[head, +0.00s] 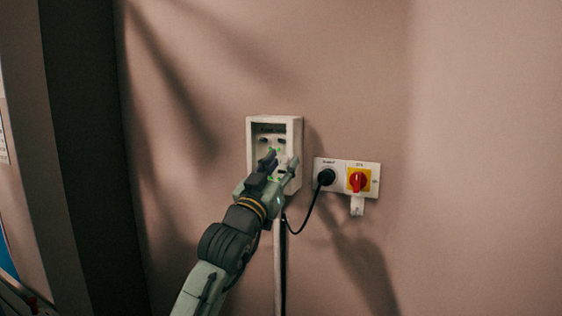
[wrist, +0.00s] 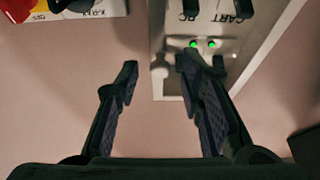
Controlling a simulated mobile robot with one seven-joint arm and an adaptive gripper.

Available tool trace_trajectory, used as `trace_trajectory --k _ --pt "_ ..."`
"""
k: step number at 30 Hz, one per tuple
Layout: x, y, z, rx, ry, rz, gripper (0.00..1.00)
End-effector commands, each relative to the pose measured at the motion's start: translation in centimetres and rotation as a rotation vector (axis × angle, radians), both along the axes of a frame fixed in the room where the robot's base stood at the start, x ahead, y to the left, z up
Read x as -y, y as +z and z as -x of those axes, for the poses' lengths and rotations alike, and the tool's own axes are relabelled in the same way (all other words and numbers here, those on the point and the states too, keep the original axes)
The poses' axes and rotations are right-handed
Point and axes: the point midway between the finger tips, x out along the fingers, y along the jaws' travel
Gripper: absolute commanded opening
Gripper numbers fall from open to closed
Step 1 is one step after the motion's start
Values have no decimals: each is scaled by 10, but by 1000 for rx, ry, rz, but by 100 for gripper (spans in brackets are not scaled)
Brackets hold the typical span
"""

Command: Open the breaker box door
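The breaker box (head: 297,128) is a small white box on the wall, its recessed front showing dark switches and green lights. In the wrist view the box (wrist: 275,50) fills the upper right, with upside-down labels and two green lights. Whether a clear door covers the front I cannot tell. My gripper (head: 280,163) is in front of the box's lower part and hides some of it. In the wrist view my gripper (wrist: 168,75) is open with nothing between its fingers.
Right of the box a white panel carries a black plug (head: 326,177) with a hanging cable and a red rotary switch (head: 357,182) on yellow. A pale conduit (head: 277,265) runs down below the box. The wall around is bare.

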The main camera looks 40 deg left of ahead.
Motion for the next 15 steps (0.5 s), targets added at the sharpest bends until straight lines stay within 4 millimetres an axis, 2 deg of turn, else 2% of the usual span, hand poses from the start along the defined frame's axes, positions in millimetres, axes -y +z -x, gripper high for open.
trace_trajectory --k 6,15 --pt "0 0 0 0 0 0 35" --pt "0 0 0 0 0 0 16"
